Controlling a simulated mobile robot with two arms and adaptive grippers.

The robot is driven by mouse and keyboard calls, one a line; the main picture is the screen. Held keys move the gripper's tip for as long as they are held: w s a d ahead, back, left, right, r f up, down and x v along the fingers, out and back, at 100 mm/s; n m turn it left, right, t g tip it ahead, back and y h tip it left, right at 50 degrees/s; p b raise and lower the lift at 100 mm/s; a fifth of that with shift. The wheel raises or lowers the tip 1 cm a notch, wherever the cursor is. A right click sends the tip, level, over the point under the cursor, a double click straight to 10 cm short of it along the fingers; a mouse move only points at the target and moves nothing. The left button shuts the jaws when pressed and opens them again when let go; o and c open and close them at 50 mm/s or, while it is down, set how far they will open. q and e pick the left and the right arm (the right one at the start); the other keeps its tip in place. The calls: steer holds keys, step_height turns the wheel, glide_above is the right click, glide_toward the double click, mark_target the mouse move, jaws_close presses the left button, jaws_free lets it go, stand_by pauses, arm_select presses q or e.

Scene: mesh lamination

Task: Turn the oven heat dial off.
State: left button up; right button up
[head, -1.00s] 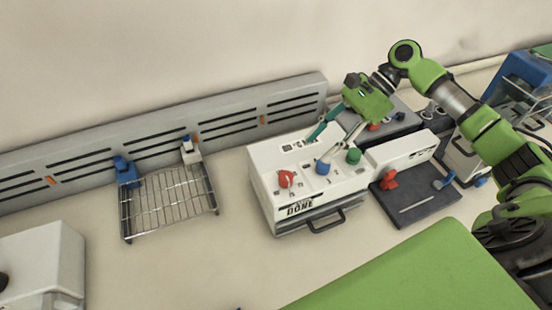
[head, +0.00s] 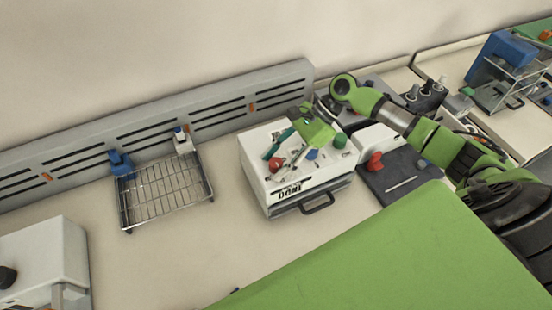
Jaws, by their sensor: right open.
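The oven (head: 262,195) is a white box on the bench with a dark front handle. On its top are a red dial (head: 275,163), a blue dial (head: 312,154) and a green dial (head: 340,142). Which one is the heat dial cannot be read. My right gripper (head: 271,167) reaches over the oven from the right, open, with its teal finger on the far side of the red dial and its pale finger on the near side. Whether the fingers touch the dial cannot be told. My left gripper is not in view.
A slotted grey panel (head: 90,158) runs behind. A dark plate (head: 400,182) with a red knob (head: 375,160) lies to the right.

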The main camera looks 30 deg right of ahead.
steer(key=shift+w+f, duration=0.1)
steer(key=c, duration=1.1)
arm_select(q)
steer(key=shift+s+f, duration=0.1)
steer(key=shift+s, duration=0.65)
